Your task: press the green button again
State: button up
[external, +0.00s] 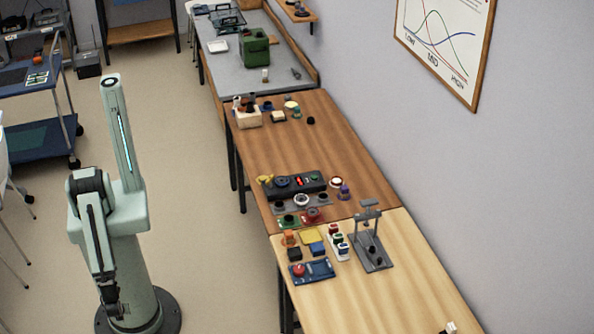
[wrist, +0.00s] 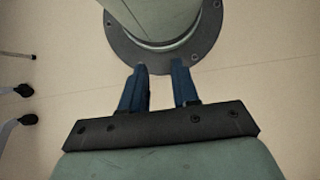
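My gripper (wrist: 158,67) shows in the wrist view with its two blue fingers apart and nothing between them. It points down at the floor beside my own round base. In the external view my gripper (external: 113,311) hangs low at the left, well away from the tables. A black control box (external: 292,184) with a dial and small red and green spots lies on the middle wooden table. A green block with a dark top (external: 288,221) sits in front of it. Which green item is the button is too small to tell.
A pale wooden table (external: 415,290) nearest the camera holds a blue box with a red button (external: 312,271), small coloured blocks and a grey stand (external: 370,245). A grey table (external: 235,75) is farther back. The floor between my base and the tables is clear.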

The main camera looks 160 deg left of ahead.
grip_shut()
dwell(0.8)
